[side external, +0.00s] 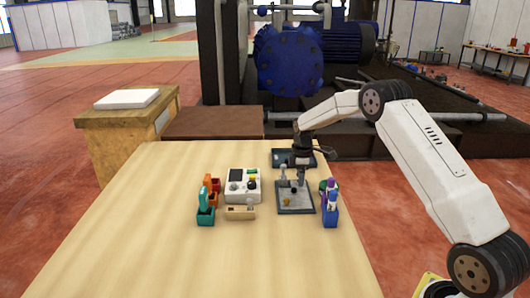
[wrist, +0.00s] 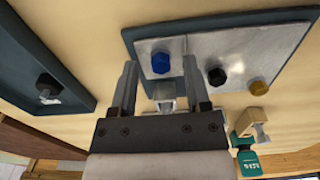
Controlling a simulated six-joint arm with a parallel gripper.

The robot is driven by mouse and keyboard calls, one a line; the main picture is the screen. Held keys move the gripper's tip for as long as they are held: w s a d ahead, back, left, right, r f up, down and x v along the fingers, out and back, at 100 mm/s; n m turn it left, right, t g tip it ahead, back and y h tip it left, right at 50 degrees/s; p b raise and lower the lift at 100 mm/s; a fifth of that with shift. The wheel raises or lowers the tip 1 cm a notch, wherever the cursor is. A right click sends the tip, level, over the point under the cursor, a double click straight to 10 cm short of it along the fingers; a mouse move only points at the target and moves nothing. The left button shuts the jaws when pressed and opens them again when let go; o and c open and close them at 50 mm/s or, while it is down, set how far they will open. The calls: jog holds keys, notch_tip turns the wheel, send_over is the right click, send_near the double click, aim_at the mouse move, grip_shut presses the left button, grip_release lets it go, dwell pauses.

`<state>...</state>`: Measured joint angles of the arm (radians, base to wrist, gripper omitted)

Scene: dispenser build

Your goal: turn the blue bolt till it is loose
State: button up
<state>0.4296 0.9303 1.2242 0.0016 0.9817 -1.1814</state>
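The blue bolt (wrist: 161,62) stands on a metal plate (wrist: 240,45) in the wrist view. My gripper (wrist: 160,72) is open, with a finger on each side of the bolt in that view and a gap on both sides. I cannot tell whether the fingertips are down at the height of its head. In the side view my gripper (side external: 300,182) points down over the plate (side external: 296,208), and I cannot make out the blue bolt there. A black bolt (wrist: 217,76) and a yellow bolt (wrist: 259,86) are to the right on the plate.
A dark tray (wrist: 75,62) with a dark bolt (wrist: 48,86) lies left in the wrist view. In the side view, a white device (side external: 243,186), teal holder (side external: 206,215) and blue holder (side external: 330,216) stand around the plate. The table's front is clear.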

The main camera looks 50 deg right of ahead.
dwell(0.3)
jog(key=shift+r, duration=3.9)
jog(key=shift+a, duration=0.1)
jog(key=s+a+f+m+t, duration=0.1)
jog(key=s+a+m, duration=0.2)
jog(key=s+a, duration=0.5)
jog(key=s+a+f+m, duration=0.1)
jog(key=s+a+m, duration=0.1)
jog(key=s+a, duration=0.5)
jog(key=s+a+f+m+t, duration=0.1)
jog(key=s+a+m, duration=0.2)
jog(key=s+a, duration=0.5)
jog(key=shift+s+a+m+t, duration=0.3)
jog(key=shift+s+a, duration=0.05)
jog(key=shift+s, duration=0.2)
